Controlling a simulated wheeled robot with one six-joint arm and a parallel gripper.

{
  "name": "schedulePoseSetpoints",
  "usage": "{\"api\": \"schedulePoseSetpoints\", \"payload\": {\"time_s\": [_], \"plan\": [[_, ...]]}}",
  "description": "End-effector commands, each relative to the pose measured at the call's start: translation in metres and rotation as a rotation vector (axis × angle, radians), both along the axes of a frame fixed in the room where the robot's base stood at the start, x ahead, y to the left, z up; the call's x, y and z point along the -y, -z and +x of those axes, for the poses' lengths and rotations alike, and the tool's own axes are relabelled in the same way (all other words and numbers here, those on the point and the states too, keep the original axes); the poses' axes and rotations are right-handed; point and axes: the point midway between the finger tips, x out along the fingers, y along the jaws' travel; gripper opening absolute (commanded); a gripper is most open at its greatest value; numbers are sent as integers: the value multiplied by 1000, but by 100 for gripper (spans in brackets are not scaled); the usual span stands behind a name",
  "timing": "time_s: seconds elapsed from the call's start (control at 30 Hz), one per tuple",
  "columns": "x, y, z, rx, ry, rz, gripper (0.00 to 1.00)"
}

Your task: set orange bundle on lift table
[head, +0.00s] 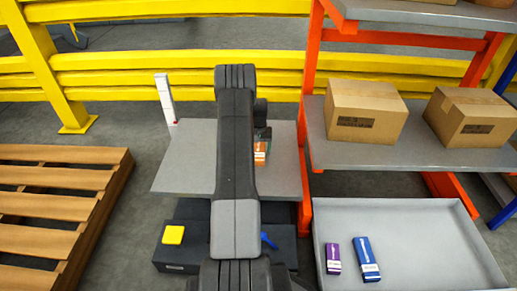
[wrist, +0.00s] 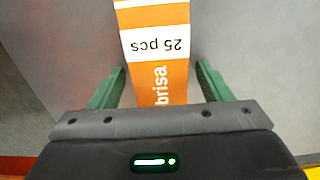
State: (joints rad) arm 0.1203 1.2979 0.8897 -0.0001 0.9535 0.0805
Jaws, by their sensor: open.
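The orange bundle (head: 260,153) with a white label is on the grey top of the lift table (head: 190,165), right of the table's middle and partly hidden by my arm. My gripper (wrist: 160,78) is open, one finger on each side of the bundle, with a visible gap at both sides. In the head view my gripper (head: 262,134) is mostly hidden behind my arm, just at the bundle.
A grey tray (head: 440,235) at lower right holds a purple box (head: 333,256) and a blue box (head: 367,259). An orange-framed shelf (head: 330,148) with cartons (head: 365,110) stands right of the table. A wooden pallet (head: 50,210) lies left. Yellow rails (head: 180,80) run behind.

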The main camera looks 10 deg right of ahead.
Motion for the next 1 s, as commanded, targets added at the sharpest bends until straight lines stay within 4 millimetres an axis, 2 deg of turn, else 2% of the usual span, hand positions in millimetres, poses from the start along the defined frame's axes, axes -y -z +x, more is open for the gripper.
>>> {"api": "schedulePoseSetpoints", "payload": {"time_s": [0.13, 0.23, 0.5, 0.7, 0.83, 1.0], "plan": [[0, -3, 0, 0, 0, 0, 72], [0, -15, 0, 2, 0, 0, 72], [0, -73, 1, 3, 0, -1, 72], [0, -108, 0, 1, 0, 0, 72], [0, -120, 0, 1, 0, 0, 72], [0, -124, 0, 0, 0, 0, 72]]}}
